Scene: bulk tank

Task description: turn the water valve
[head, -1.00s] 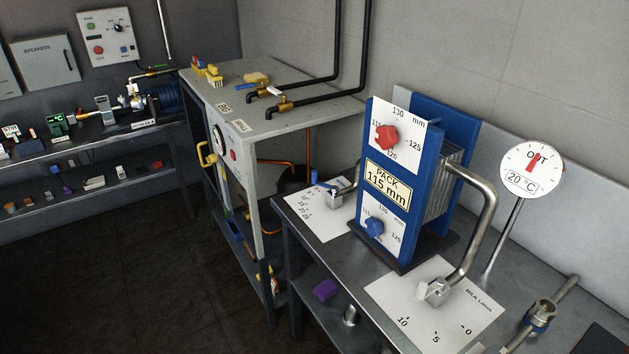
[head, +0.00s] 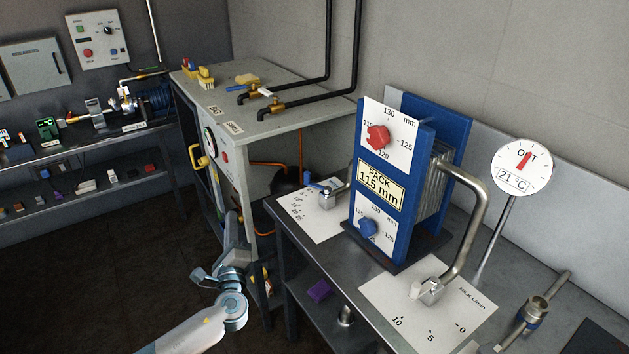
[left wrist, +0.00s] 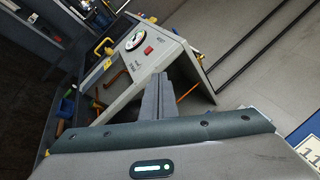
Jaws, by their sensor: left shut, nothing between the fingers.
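A small metal valve with a blue handle (head: 327,199) stands on a white numbered card (head: 306,217) left of the blue plate pack; it appears to be the water valve. A second metal valve (head: 429,291) stands on the card marked milk L/min, in front of the pack. My left gripper (head: 233,228) is in front of the grey cabinet, left of the bench and apart from both valves. Its fingers are together and empty, as the left wrist view (left wrist: 156,98) also shows. Neither valve can be made out in that view. My right gripper is not in view.
The plate pack (head: 380,180) has a red knob and a blue knob. A round dial (head: 521,167) on a post reads 21 °C. The grey cabinet (head: 270,120) carries brass taps and black pipes. The bench edge (head: 300,262) lies between my left gripper and the cards.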

